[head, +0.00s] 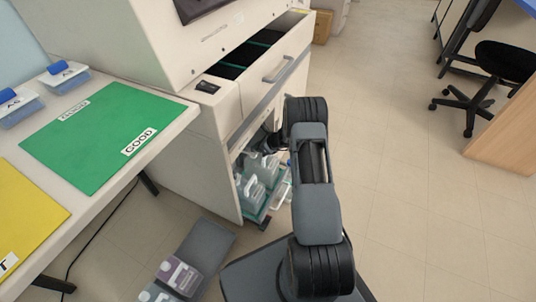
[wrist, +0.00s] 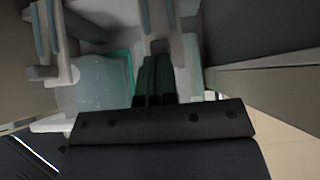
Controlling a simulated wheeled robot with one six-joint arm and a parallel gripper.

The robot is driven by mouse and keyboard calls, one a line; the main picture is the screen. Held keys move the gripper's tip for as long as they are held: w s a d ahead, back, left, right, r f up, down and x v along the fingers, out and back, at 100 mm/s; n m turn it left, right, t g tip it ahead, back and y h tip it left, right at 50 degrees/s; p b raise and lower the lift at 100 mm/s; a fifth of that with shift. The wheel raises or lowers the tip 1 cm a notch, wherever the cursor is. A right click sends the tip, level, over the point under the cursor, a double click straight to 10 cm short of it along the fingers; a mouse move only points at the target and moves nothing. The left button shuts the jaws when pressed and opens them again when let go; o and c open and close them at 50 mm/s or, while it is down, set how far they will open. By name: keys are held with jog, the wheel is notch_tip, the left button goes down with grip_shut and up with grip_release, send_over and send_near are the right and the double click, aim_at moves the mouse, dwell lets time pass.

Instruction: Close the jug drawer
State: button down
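The jug drawer (head: 264,222) is low in the white machine, with its teal-edged tray pulled partly out past the cabinet side. Several translucent jugs (head: 250,190) with pale handles stand in it. In the wrist view, a translucent jug (wrist: 95,88) stands at the left and pale jug parts lie ahead. My gripper (wrist: 155,82) is low at the drawer, with its two dark fingers close together in front of these pale parts. I see nothing clearly held between them. In the head view, my arm hides the gripper and the drawer's right part.
An upper drawer (head: 262,72) of the machine stands open above, with dark compartments and a handle. A table with green (head: 105,135) and yellow (head: 28,215) mats is at the left.

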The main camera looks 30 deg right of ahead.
jog(key=shift+w+a, duration=0.8)
jog(key=shift+w, duration=0.2)
jog(key=shift+w+a, duration=0.8)
jog(key=shift+w, duration=0.15)
jog(key=p+v, duration=0.2)
jog(key=v, duration=0.4)
jog(key=m+g+y+p, duration=0.1)
jog(key=m+g+p, duration=0.5)
jog(key=m, duration=1.3)
send_near(258, 209)
jog(key=s+d, duration=0.3)
jog(key=b+x, duration=0.4)
jog(key=x, duration=0.5)
jog(key=shift+s+a, duration=0.1)
jog(key=shift+a, duration=0.15)
jog(key=shift+w+a+r+b, duration=0.15)
jog(key=shift+w+a, duration=0.15)
jog(key=shift+w, duration=0.2)
jog(key=shift+w+a+b, duration=0.15)
jog(key=shift+w+a, duration=0.15)
jog(key=shift+w, duration=0.2)
jog(key=shift+w+a+r, duration=0.1)
jog(key=shift+w+a, duration=0.4)
jog(key=shift+w, duration=0.1)
